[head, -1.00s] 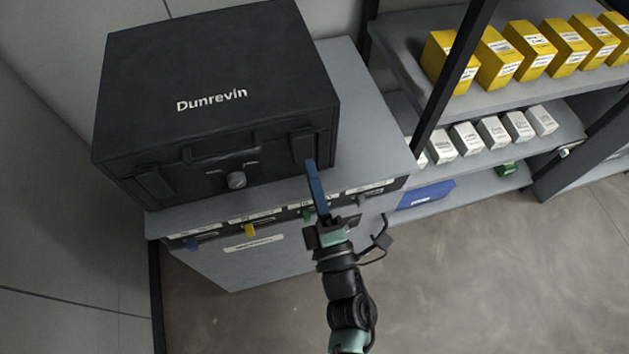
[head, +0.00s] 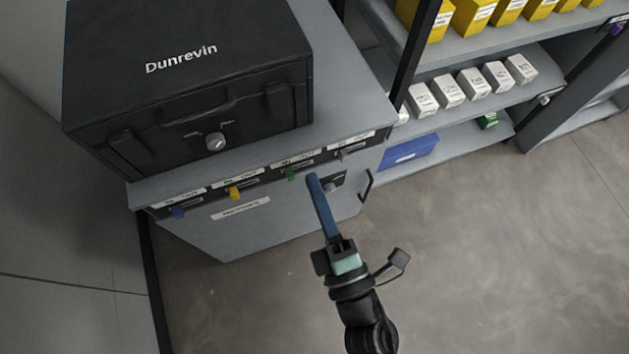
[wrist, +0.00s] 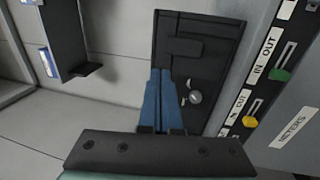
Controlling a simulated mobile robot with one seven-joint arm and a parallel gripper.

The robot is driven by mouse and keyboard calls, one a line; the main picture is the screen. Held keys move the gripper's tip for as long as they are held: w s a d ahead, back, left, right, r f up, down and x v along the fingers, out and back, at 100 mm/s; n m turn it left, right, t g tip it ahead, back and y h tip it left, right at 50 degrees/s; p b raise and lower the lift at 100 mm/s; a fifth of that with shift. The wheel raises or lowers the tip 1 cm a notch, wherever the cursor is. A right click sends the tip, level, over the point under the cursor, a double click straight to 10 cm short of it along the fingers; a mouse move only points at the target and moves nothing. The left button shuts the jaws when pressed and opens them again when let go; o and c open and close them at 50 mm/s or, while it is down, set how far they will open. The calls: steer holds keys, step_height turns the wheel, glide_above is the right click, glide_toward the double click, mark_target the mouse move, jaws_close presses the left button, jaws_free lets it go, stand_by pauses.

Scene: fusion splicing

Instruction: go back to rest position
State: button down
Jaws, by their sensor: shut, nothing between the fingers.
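My gripper (head: 313,180) has long blue fingers and shows in the head view over the floor, in front of the grey cabinet (head: 245,232). The fingers are together with nothing between them. They point up towards the cabinet's front edge, and I cannot tell whether they touch it. In the wrist view the blue fingers (wrist: 160,82) lie side by side in front of the black case's face.
The black Dunrevin case (head: 185,75) stands closed on the cabinet. Green (head: 291,174), yellow (head: 235,193) and blue (head: 178,212) tabs line the cabinet's front. Shelves with yellow boxes, white boxes (head: 422,101) and a blue bin (head: 410,150) stand right. The floor (head: 500,260) is clear.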

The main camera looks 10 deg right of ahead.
stand_by(0.3)
steer(key=w+d+r+m+t+h+p, duration=0.15)
steer(key=w+r+m, duration=0.25)
steer(key=r, duration=0.6)
steer(key=w+d+r+m+t+h, duration=0.1)
steer(key=w+r+m+t+h, duration=0.25)
steer(key=r, duration=0.65)
steer(key=w+d+r+m+h+p, duration=0.15)
steer(key=w+r+m, duration=0.3)
steer(key=r, duration=0.65)
steer(key=s+a+r+m+t, duration=0.1)
steer(key=s+a+r+m, duration=0.1)
steer(key=r, duration=0.7)
steer(key=s+a+r+m+t+y+p, duration=0.1)
steer(key=s+a+r+m, duration=0.1)
steer(key=r, duration=0.7)
steer(key=s+a+r+m+p, duration=0.1)
steer(key=s+a+r+m, duration=0.1)
steer(key=r+m, duration=0.3)
step_height(320, 180, up, 4)
steer(key=shift+s+a+r+t, duration=0.2)
steer(key=shift+s+a+t, duration=0.15)
steer(key=shift+s, duration=0.55)
